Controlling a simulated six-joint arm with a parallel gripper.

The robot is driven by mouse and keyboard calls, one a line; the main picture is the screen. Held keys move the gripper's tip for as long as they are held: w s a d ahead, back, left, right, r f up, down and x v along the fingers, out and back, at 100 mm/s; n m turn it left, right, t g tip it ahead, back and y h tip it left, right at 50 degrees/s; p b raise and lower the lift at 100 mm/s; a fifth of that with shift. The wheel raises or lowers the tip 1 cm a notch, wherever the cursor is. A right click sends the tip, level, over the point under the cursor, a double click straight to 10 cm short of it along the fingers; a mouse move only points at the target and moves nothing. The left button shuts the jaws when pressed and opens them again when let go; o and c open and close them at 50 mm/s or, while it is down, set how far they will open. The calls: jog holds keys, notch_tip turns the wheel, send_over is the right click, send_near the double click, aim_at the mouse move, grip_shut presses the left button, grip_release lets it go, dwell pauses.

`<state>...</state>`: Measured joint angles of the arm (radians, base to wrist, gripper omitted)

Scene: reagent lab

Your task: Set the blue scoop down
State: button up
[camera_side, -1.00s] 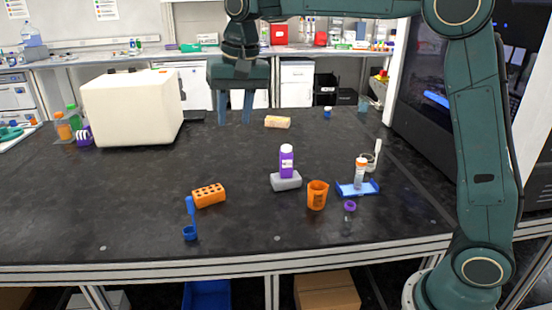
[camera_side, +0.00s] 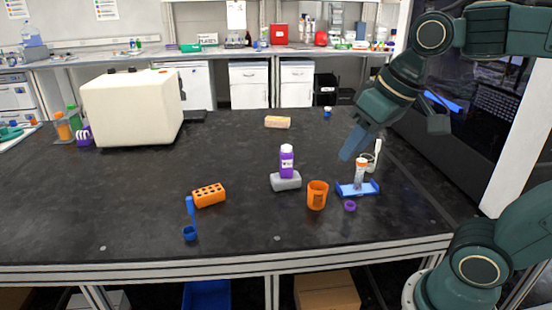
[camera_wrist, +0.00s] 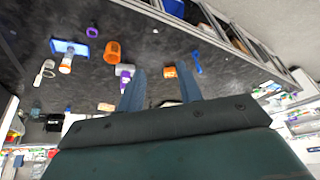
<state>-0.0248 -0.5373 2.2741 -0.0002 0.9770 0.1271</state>
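The blue scoop (camera_side: 190,211) stands on the black table at the front left, its bowl on the surface and its handle pointing up. In the wrist view it (camera_wrist: 197,62) shows small, beyond and to the right of my finger tips. My gripper (camera_side: 351,150) is in the air at the right side of the table, tilted, well away from the scoop. In the wrist view my two fingers (camera_wrist: 161,72) are apart with nothing held between them, so my gripper is open and empty.
An orange rack (camera_side: 209,196) lies near the scoop. A purple bottle (camera_side: 286,163) on a grey block (camera_side: 286,182), an orange beaker (camera_side: 317,196), a purple cap (camera_side: 350,206) and a blue tray (camera_side: 371,187) stand to the right. A white machine (camera_side: 130,108) occupies the back left.

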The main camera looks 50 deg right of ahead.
jog(key=s+f+n, duration=0.1)
jog(key=s+f, duration=0.3)
jog(key=s, duration=0.1)
jog(key=shift+s+d+t, duration=0.3)
